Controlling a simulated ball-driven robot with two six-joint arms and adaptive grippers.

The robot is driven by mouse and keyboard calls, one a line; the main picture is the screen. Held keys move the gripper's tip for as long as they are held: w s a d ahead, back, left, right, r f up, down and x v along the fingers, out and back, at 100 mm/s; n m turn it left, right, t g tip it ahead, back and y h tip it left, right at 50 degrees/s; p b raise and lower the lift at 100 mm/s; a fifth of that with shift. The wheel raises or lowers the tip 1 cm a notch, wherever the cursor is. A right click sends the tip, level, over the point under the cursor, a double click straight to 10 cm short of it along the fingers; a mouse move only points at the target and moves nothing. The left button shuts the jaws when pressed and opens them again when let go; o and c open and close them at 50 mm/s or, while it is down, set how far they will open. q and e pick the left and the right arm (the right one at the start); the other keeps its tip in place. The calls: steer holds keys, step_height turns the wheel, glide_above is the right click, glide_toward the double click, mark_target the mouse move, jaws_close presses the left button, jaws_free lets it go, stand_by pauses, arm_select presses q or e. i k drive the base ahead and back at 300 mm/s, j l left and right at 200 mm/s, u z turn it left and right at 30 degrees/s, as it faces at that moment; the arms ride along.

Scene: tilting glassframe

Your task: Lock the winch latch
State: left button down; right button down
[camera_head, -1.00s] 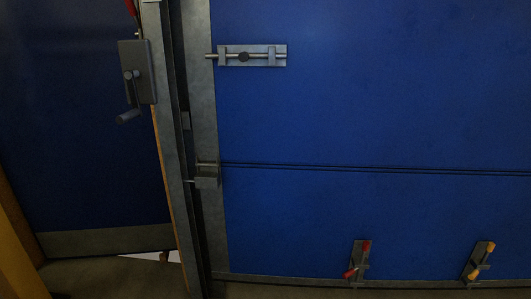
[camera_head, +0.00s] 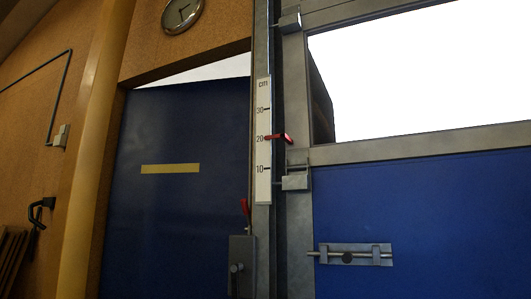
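The winch is a grey box (camera_head: 242,268) on the steel post at the bottom of the view, with part of its crank (camera_head: 236,283) showing on its front. The lower end of the crank is cut off by the picture edge. A small red lever (camera_head: 245,207) stands nearly upright just above the box. I cannot tell whether it is locked. Neither of my grippers is in view.
A centimetre scale (camera_head: 263,150) runs up the post, with a red pointer (camera_head: 280,138) near 20. Right of it is the framed blue panel (camera_head: 430,210) with a slide bolt (camera_head: 350,255). A clock (camera_head: 183,13) hangs above the left blue panel (camera_head: 165,220).

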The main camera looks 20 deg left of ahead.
mark_target(244, 204)
steer(key=i+l+u, duration=0.2)
steer(key=u, duration=0.95)
